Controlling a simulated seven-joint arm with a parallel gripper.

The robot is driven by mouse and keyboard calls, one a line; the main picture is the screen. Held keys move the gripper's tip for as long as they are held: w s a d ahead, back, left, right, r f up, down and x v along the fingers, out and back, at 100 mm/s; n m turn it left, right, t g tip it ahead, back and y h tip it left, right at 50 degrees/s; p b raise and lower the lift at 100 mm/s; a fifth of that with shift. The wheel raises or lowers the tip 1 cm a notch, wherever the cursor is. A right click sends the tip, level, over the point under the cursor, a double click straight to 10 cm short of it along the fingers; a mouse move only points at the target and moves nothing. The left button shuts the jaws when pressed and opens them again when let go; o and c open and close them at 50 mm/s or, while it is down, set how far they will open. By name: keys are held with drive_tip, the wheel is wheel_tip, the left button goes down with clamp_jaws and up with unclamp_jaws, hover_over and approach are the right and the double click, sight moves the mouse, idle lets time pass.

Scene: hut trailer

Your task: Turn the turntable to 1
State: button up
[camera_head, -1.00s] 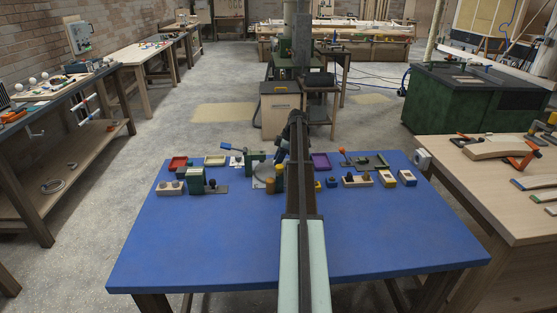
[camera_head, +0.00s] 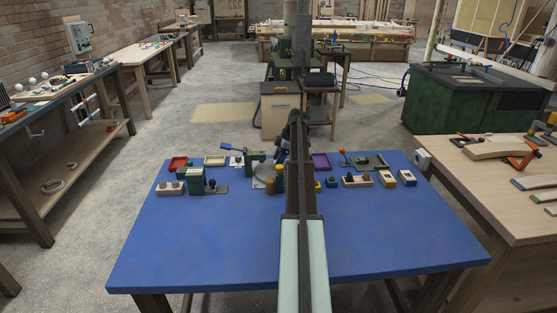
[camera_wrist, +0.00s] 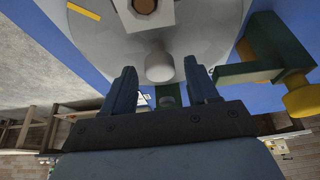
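The turntable (camera_wrist: 195,22) is a grey disc at the top of the wrist view, with a yellow mark (camera_wrist: 83,12) near its edge. A pale block with a brown round centre (camera_wrist: 144,6) sits at its middle. A rounded light grey knob (camera_wrist: 160,66) stands on the disc towards my gripper. My gripper (camera_wrist: 159,72) is open, with one dark finger on each side of the knob; I cannot tell whether either touches it. In the head view the turntable (camera_head: 264,171) shows left of my arm, which partly hides it. Any number on it is unreadable.
A green block with a yellow knob (camera_wrist: 300,95) stands close right of my gripper in the wrist view. The table's front is clear.

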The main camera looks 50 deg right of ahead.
drive_tip(key=v, duration=1.3)
drive_tip(key=shift+r, duration=0.4)
drive_tip(key=shift+s, duration=0.1)
